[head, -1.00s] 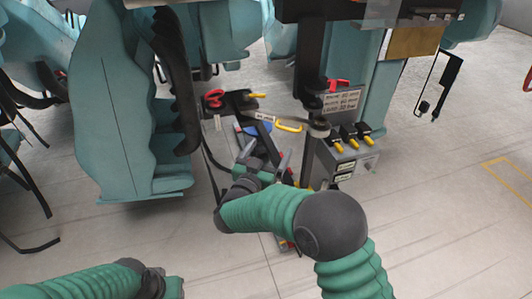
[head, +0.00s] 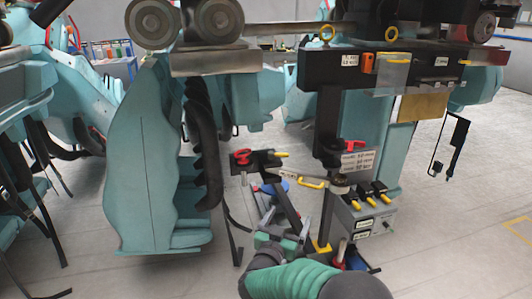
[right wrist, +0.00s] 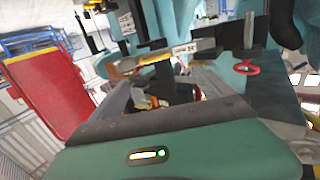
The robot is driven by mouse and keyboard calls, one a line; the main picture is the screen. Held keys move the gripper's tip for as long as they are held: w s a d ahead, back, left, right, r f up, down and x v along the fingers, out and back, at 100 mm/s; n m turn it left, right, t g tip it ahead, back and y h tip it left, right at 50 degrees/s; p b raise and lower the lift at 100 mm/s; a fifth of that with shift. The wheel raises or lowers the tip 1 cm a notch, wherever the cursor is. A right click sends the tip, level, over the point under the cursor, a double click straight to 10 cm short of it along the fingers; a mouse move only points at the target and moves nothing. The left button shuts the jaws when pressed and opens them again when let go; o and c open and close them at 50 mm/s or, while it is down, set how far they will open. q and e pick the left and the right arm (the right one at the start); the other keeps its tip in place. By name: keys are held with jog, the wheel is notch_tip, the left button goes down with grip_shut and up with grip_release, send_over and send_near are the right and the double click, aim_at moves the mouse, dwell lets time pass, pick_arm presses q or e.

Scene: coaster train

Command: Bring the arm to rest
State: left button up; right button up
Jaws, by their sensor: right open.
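My right arm is green and ribbed and comes in from the bottom of the head view. Its gripper (head: 288,224) is open, with its two grey fingers apart and nothing visible between them. It is low in front of the workstation, below a wrench-like tool with a yellow handle (head: 311,183). In the right wrist view, the green gripper body (right wrist: 190,150) fills the bottom, with the red-handled item (right wrist: 246,68) beyond it. My left arm and gripper are not in view.
A grey control box (head: 362,218) with yellow-tipped black levers stands right of the gripper. A dark post (head: 328,120) rises behind. A teal coaster seat (head: 150,170) hangs at left. A red tool (head: 240,156) lies on a dark tray. Open floor (head: 450,230) is at right.

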jog(key=s+d+f+n+g+y+p, duration=0.1)
jog(key=s+d+f+g+y, duration=0.1)
jog(key=s, duration=0.9)
jog(key=s+d+f+n+g+y+p, duration=0.2)
jog(key=s+g, duration=0.5)
jog(key=s, duration=0.4)
jog(key=s+d+f+n+g+y+p, duration=0.2)
jog(key=s+d+f+g+y, duration=0.1)
jog(key=s, duration=0.9)
jog(key=shift+d+f+g+y, duration=0.4)
jog(key=shift+d+f+g, duration=0.3)
jog(key=shift+d+f, duration=0.15)
jog(key=shift+w+d, duration=0.1)
jog(key=shift+d, duration=0.05)
